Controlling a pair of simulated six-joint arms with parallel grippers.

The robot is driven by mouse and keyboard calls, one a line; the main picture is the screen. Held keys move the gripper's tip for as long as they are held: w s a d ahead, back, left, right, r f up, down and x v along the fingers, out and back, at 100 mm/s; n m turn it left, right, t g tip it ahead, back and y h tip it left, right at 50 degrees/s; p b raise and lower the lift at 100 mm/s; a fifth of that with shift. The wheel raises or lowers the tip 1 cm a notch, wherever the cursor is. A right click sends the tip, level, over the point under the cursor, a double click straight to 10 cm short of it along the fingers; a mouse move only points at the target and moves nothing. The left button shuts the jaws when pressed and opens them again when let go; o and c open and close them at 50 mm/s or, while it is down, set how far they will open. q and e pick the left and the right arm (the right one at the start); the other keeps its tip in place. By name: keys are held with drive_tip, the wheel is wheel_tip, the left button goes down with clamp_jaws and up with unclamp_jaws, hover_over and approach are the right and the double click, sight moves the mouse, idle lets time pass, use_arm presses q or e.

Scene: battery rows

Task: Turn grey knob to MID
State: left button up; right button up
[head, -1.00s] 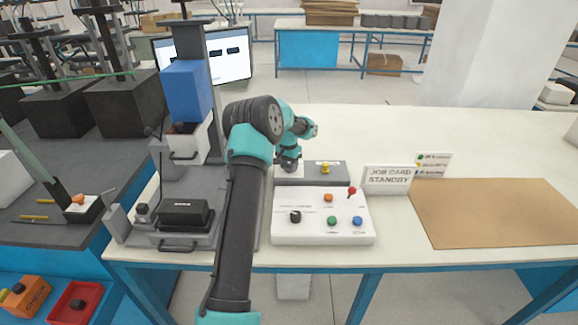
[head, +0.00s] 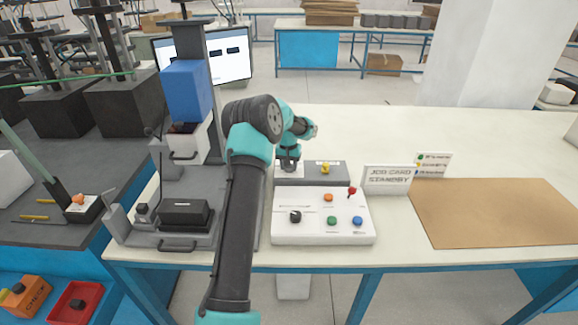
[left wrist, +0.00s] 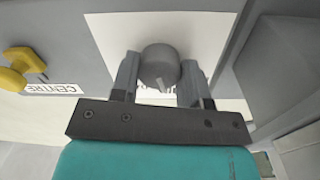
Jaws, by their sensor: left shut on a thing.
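The grey knob (left wrist: 159,66) sits on a white label plate (left wrist: 105,32) in the left wrist view. A lighter pointer mark shows on its near side, and the lettering on the plate is mostly hidden. My left gripper (left wrist: 160,78) has one finger on each side of the knob and is shut on it. In the head view my left gripper (head: 289,165) points down at the left end of the grey box (head: 325,180), and the knob is hidden there. My right gripper is not in view.
A yellow knob (head: 325,169) with a CENTRE label stands right of the gripper on the box. In front is a white panel (head: 300,232) with a black knob, coloured buttons and a red lever. A card reading JOB CARD STANDBY (head: 387,181) stands to the right.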

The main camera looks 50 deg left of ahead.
use_arm(q)
drive_tip(key=o, duration=0.9)
drive_tip(key=r, duration=1.7)
drive_tip(key=shift+s+a+r, duration=0.15)
drive_tip(key=shift+a+r, duration=0.05)
drive_tip(key=shift+a, duration=0.05)
